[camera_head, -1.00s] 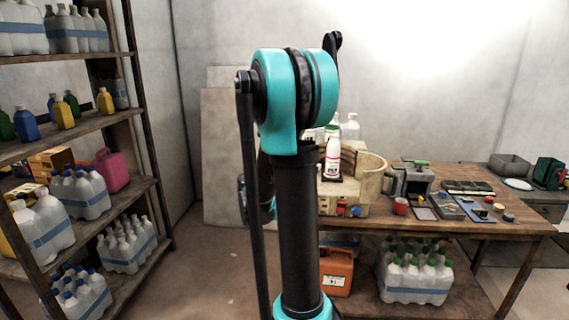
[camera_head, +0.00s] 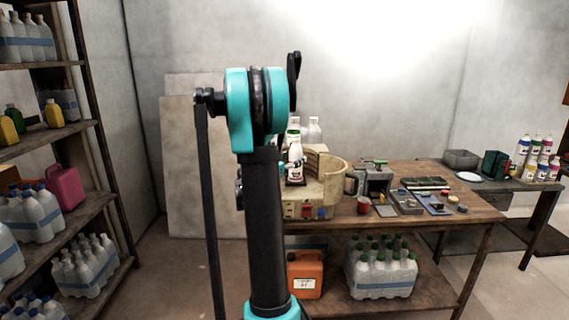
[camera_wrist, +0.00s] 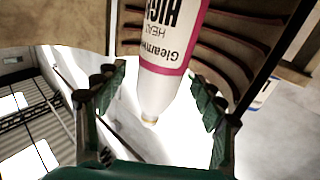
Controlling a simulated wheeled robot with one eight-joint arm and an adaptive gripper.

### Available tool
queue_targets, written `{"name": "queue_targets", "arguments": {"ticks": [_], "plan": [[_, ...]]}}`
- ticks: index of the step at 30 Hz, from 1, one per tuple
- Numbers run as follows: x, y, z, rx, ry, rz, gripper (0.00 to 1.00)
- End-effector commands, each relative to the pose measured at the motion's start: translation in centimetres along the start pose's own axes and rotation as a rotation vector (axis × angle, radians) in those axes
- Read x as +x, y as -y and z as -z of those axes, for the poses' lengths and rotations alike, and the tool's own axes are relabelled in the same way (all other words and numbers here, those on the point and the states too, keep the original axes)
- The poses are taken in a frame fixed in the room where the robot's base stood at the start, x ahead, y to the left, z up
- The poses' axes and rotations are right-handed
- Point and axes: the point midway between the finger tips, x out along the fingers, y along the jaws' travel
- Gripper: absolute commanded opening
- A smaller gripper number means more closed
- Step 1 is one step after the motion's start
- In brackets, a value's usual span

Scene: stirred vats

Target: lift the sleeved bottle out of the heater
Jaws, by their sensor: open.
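The sleeved bottle (camera_head: 295,154), white with a printed label, stands upright at the heater (camera_head: 335,185), a beige tub with a curved, ridged wall. In the wrist view the bottle (camera_wrist: 168,55) shows a pink-edged label, its narrow neck pointing towards my gripper. My gripper (camera_wrist: 157,80) is open, with one green-padded finger on each side of the bottle's neck end and gaps on both sides. The heater's ridged inner wall (camera_wrist: 225,45) is behind the bottle. The bottle's lower end is cut off in the wrist view. In the head view my arm hides most of my gripper.
The heater stands on a wooden table (camera_head: 460,208) with a grey machine (camera_head: 373,180), a red cup (camera_head: 364,205) and small trays to its right. An orange canister (camera_head: 305,275) and bottle packs are on the lower shelf. A loaded rack (camera_head: 95,150) stands left.

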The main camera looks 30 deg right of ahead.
Motion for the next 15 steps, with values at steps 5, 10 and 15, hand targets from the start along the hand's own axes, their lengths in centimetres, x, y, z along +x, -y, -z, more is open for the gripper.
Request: {"name": "queue_targets", "arguments": {"ticks": [5, 10, 15], "plan": [[1.9, 0.0, 0.0, 0.000, 0.000, -0.001, 0.69], [2.4, 0.0, 0.0, 0.000, 0.000, 0.000, 0.69], [2.5, 0.0, 0.0, 0.000, 0.000, 0.001, 0.69]]}}
